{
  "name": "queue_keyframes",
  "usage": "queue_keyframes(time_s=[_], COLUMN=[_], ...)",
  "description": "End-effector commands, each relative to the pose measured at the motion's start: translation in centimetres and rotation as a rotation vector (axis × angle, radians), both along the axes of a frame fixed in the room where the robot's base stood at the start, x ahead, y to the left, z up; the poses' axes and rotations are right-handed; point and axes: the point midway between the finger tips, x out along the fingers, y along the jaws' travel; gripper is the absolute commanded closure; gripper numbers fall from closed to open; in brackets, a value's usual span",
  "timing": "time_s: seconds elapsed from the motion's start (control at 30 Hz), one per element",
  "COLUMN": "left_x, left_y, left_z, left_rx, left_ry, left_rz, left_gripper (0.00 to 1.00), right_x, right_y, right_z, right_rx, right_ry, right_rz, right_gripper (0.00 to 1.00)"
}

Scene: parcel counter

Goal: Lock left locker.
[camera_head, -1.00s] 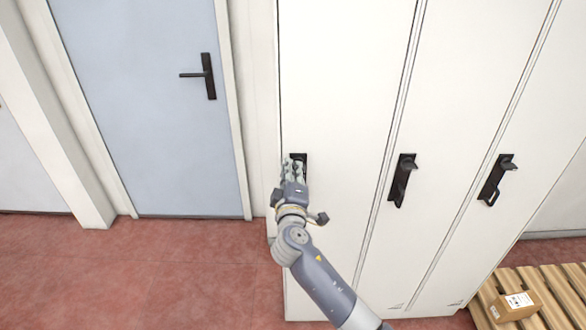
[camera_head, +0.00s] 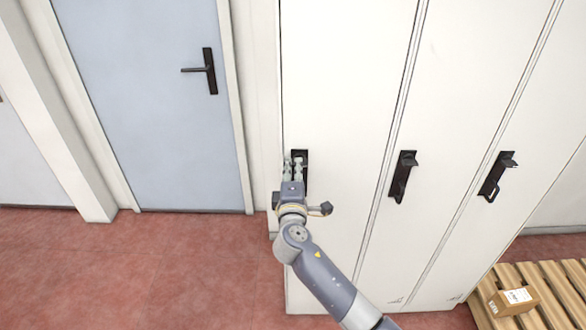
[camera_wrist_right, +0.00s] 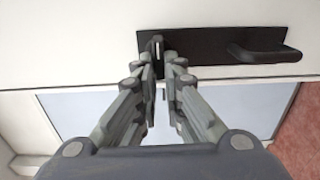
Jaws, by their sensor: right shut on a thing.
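The left locker (camera_head: 335,80) is the leftmost of three tall white doors, and its door looks flush. Its black lock plate (camera_head: 304,158) is partly hidden behind my right gripper (camera_head: 294,162) in the head view. In the right wrist view the plate (camera_wrist_right: 210,42) lies across the top, with a black handle (camera_wrist_right: 268,54) sticking out on its right. My right gripper (camera_wrist_right: 160,72) is shut on the small lock knob (camera_wrist_right: 157,43) near the plate's left end. The fingers hide most of the knob, so its turn is unclear. My left gripper is not in view.
The other two lockers have black handles, the middle one (camera_head: 402,175) and the right one (camera_head: 495,178). A blue door (camera_head: 150,110) stands to the left. A pallet (camera_head: 550,285) with a cardboard box (camera_head: 511,301) lies at the lower right. Red floor is clear.

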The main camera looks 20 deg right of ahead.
Motion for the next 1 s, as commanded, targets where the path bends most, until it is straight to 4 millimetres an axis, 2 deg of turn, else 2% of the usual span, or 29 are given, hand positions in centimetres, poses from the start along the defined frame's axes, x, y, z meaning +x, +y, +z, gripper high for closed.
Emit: queue_keyframes(time_s=[0.17, 0.2, 0.27, 0.3, 0.67, 0.87, 1.0], left_x=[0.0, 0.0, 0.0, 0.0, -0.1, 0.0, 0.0], left_y=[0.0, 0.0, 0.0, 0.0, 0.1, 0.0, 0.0], left_z=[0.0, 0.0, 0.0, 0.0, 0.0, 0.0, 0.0], left_rx=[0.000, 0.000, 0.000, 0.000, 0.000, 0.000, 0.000], left_ry=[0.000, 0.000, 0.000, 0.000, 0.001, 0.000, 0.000], left_rz=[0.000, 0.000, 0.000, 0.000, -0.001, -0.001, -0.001], left_gripper=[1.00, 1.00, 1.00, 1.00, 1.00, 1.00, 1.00], right_x=[0.0, 0.0, 0.0, 0.0, -0.3, -2.9, -5.9], right_y=[0.0, 0.0, 0.0, 0.0, 0.1, 0.9, 1.8], right_z=[-0.1, -0.1, -0.1, -0.1, -0.1, -0.2, -0.2], right_rx=[-0.002, -0.002, -0.002, -0.002, 0.000, 0.004, 0.004], right_ry=[0.002, 0.002, 0.002, 0.002, 0.001, 0.002, 0.003], right_rz=[0.001, 0.001, 0.001, 0.001, 0.001, 0.002, 0.002], right_gripper=[1.00, 0.86, 0.73, 0.71, 0.71, 0.71, 0.71])
